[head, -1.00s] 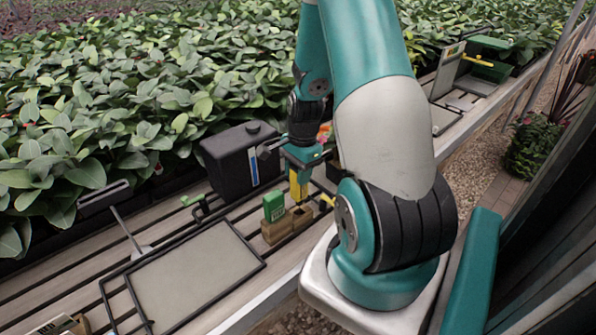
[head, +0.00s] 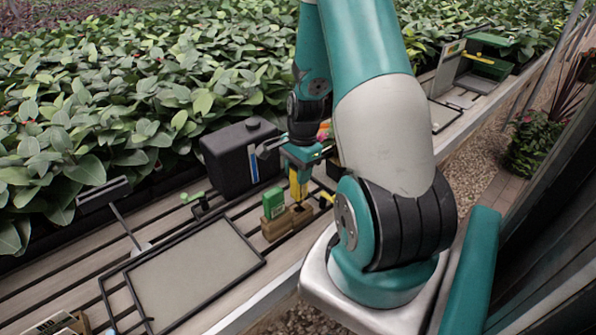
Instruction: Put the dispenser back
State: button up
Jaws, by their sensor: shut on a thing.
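A narrow yellow dispenser (head: 298,187) hangs upright below my gripper (head: 300,168), which is shut on its top. A small wooden holder (head: 283,222) stands on the slatted bench right below it. The yellow dispenser's lower end is over or at the holder's right part. I cannot tell whether it is inside the slot or just above it. My arm hides the area to the right.
A black canister (head: 232,160) stands behind the holder, close to my gripper. A grey framed tray (head: 195,275) lies in front on the left, with a scraper-like tool (head: 120,215) beside it. Dense plants fill the back. The bench's front edge is close to the holder.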

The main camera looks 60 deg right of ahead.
dwell(0.4)
jog(key=shift+f+b, duration=0.9)
jog(key=shift+f, duration=0.4)
jog(key=shift+f, duration=0.1)
jog(key=shift+f+b, duration=0.85)
jog(key=shift+f, duration=0.25)
jog(key=o, duration=0.9)
jog(key=shift+r, duration=0.1)
